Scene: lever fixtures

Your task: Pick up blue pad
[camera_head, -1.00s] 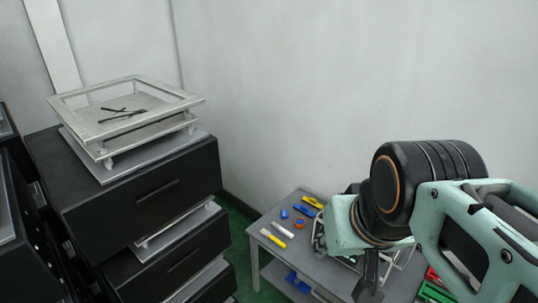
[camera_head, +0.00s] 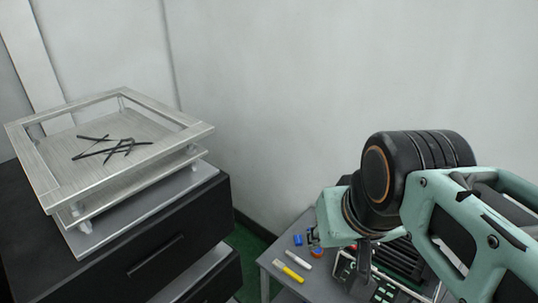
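A small blue piece (camera_head: 298,240) lies near the back left of the grey table (camera_head: 283,259). It is the clearest blue thing in view, but I cannot tell whether it is the blue pad. More blue shows just right of it, partly hidden by my arm. My gripper (camera_head: 362,278) points down over the table, to the right of and nearer than the blue piece, apart from it. Its dark fingers are seen edge-on, so their opening is unclear. I see nothing held.
A yellow marker (camera_head: 288,272), a white marker (camera_head: 298,260) and an orange round piece (camera_head: 317,252) lie nearby. A dark device (camera_head: 400,260) is under my arm. A black drawer cabinet (camera_head: 150,245) with a metal tray stand (camera_head: 125,110) stands left.

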